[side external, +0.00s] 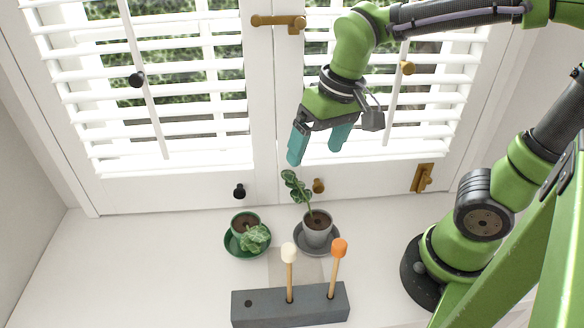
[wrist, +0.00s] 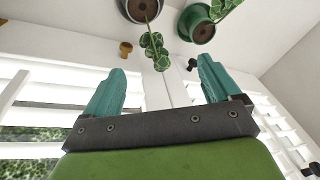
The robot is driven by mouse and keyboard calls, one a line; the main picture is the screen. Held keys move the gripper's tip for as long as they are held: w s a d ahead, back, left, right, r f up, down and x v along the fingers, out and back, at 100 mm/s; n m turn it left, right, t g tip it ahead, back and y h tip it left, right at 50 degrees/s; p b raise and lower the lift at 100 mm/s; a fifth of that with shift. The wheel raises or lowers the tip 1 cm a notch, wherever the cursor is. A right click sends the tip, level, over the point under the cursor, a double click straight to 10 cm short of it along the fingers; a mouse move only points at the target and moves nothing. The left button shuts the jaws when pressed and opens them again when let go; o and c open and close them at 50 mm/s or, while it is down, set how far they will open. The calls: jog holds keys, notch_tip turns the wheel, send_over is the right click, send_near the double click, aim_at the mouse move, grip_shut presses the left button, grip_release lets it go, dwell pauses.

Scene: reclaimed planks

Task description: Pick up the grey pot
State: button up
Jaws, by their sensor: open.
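The grey pot (side external: 316,234) stands upright on a grey saucer (side external: 331,248) on the white sill, with dark soil and a leafy stem leaning up and left. In the wrist view the grey pot (wrist: 140,17) is at the top edge, partly cut off, its plant (wrist: 154,47) hanging toward the middle. My gripper (side external: 316,158) is open and empty, above the pot and apart from it. Its teal fingers also show spread in the wrist view (wrist: 160,80), with nothing between them.
A green pot (side external: 245,224) on a green saucer (side external: 236,246) stands to the left. In front, a dark grey block (side external: 262,308) holds two upright sticks, one white-tipped (side external: 289,252), one orange-tipped (side external: 339,248). Shuttered windows (side external: 180,90) rise behind. The sill's left side is clear.

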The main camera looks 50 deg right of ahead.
jog(key=w+g, duration=0.1)
jog(key=m+g+h, duration=0.2)
send_over(312, 215)
jog(key=w, duration=0.1)
jog(key=f, duration=1.1)
jog(key=shift+d, duration=0.35)
jog(key=shift+s+f, duration=0.2)
jog(key=shift+f, duration=1.2)
jog(key=shift+s+f, duration=0.15)
jog(key=shift+f, duration=1.2)
jog(key=shift+c, duration=0.3)
jog(key=c, duration=1.4)
notch_tip(312, 215, up, 13)
